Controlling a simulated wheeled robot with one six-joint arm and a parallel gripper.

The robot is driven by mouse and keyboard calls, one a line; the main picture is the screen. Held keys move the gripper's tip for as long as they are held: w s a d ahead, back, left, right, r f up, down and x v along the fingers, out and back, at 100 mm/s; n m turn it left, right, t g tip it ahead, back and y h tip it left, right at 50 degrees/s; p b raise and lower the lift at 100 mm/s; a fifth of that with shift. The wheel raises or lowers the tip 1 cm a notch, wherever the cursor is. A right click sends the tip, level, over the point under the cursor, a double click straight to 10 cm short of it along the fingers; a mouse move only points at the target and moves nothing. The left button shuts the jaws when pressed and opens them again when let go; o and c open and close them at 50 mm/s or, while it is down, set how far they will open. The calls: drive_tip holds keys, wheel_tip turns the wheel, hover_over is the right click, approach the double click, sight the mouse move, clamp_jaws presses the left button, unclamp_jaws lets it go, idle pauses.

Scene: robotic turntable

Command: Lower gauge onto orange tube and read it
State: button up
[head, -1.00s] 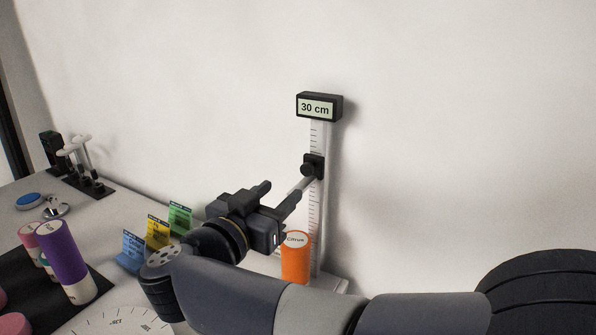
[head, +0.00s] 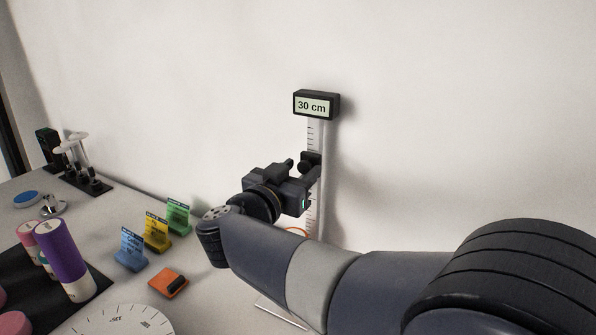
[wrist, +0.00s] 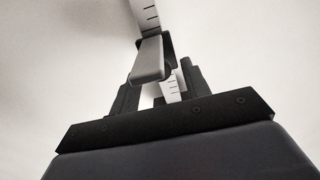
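The height gauge has a black display (head: 316,105) reading "30 cm" on top of a white upright scale (head: 313,130). Its black slider (head: 309,160) sits high on the scale. The orange tube (head: 297,230) shows only a bit of its top rim; my arm hides the rest. My gripper (head: 300,174) is at the height of the slider, right at it. In the wrist view the fingers of my gripper (wrist: 158,75) stand apart. The gauge's pale measuring arm (wrist: 148,60) reaches in between them, with no clear grip on it. Contact cannot be told.
Blue (head: 131,250), yellow (head: 157,232) and green (head: 179,217) card stands and an orange holder (head: 169,282) are left of my arm. A purple tube (head: 62,255) stands on a dark mat. A white dial (head: 115,322) lies in front. The wall is close behind the gauge.

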clamp_jaws()
idle(0.3)
wheel_tip(320, 180, down, 12)
drive_tip(key=b, duration=0.4)
drive_tip(key=shift+r, duration=0.1)
drive_tip(key=shift+o, duration=0.3)
unclamp_jaws()
drive_tip(key=v, duration=1)
drive_tip(key=shift+s+a+b, duration=0.25)
drive_tip(key=shift+s+b, duration=0.05)
drive_tip(key=shift+b, duration=0.05)
